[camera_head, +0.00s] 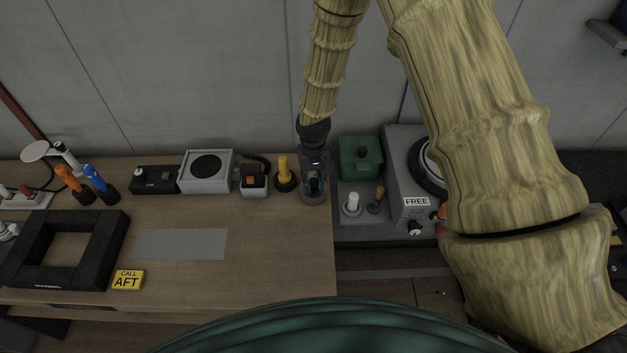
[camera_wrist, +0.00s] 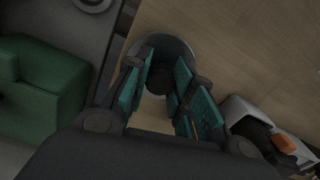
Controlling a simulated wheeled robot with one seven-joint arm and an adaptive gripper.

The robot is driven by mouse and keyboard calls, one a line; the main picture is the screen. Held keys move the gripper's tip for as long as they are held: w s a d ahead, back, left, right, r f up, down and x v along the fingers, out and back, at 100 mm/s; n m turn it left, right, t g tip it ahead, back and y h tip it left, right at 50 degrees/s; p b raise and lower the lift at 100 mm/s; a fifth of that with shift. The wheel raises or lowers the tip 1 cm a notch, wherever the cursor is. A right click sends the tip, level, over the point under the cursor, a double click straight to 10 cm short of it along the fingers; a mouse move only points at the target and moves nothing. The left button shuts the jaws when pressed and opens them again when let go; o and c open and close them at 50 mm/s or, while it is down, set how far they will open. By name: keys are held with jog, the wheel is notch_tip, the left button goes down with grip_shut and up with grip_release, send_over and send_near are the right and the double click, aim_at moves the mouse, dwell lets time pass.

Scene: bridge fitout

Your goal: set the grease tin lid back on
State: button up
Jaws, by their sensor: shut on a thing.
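My gripper (camera_head: 313,182) points down at the right end of the wooden bench. In the wrist view its two teal-padded fingers (camera_wrist: 160,88) close around a dark round knob (camera_wrist: 158,78), which I take to be the grease tin lid's handle. A grey round rim (camera_wrist: 178,46) shows just beyond the fingertips. In the head view a grey round body (camera_head: 316,195) shows under the fingers. The fingers hide much of it. I cannot tell whether this is the lid alone or the lid on the tin, or whether it touches the bench.
A yellow-handled lever (camera_head: 284,172) stands close left of my gripper, with an orange-switch box (camera_head: 253,180) beyond it. A green box (camera_head: 360,158) and a grey console (camera_head: 405,175) stand right. A black square frame (camera_head: 112,250) lies left. The bench's middle front (camera_head: 270,250) is clear.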

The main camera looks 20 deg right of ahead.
aim_at(314, 181)
jog(key=shift+f, duration=0.35)
dwell(0.4)
jog(key=o, duration=1.1)
jog(key=shift+r, duration=0.15)
notch_tip(314, 181, up, 12)
dwell(0.6)
jog(key=shift+s, duration=0.1)
dwell(0.9)
